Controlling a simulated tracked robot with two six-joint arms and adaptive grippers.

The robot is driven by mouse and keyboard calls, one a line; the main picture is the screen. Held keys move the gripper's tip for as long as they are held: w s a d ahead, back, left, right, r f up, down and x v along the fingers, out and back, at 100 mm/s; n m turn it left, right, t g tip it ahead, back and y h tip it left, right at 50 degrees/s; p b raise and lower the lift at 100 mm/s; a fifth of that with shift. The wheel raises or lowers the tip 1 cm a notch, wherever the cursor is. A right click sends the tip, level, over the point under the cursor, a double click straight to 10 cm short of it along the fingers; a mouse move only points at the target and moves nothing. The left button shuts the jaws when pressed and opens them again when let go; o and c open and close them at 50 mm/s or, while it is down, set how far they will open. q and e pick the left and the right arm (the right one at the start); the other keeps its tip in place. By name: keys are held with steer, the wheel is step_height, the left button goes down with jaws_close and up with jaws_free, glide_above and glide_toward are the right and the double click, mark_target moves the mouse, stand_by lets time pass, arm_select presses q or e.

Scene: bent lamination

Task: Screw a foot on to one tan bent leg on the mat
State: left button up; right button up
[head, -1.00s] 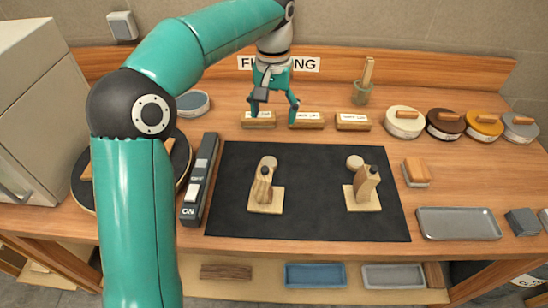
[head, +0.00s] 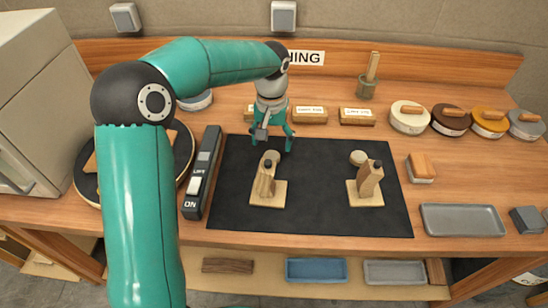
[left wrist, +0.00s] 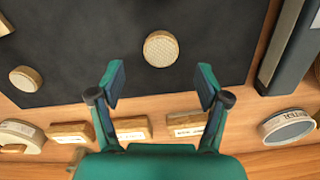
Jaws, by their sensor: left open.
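Two tan bent legs stand on square wooden bases on the black mat (head: 320,205), the left leg (head: 265,181) and the right leg (head: 369,181), each with a dark top end. A round tan foot (head: 272,157) lies just behind the left leg, partly hidden by it. The other foot (head: 358,158) lies behind the right leg. My left gripper (head: 273,143) is open and empty above the mat's far edge, behind the left leg. In the left wrist view the nearer foot (left wrist: 161,48) lies beyond the spread fingertips (left wrist: 160,85), apart from them; the second foot (left wrist: 26,79) is at left.
Labelled wooden blocks (head: 310,115) line the back, with round tins (head: 408,118) to their right. A switch box (head: 201,172) borders the mat's left side. A grey tray (head: 462,220) lies right of the mat. The mat's front middle is clear.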

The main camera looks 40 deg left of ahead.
mark_target(272, 155)
arm_select(q)
steer(key=shift+f, duration=0.1)
steer(key=shift+w+a+f+p, duration=0.15)
steer(key=shift+f+p, duration=0.2)
steer(key=shift+f, duration=0.95)
steer(key=shift+w+f+p, duration=0.1)
steer(key=shift+f+p, duration=0.2)
steer(key=shift+f, duration=0.95)
steer(key=c, duration=0.9)
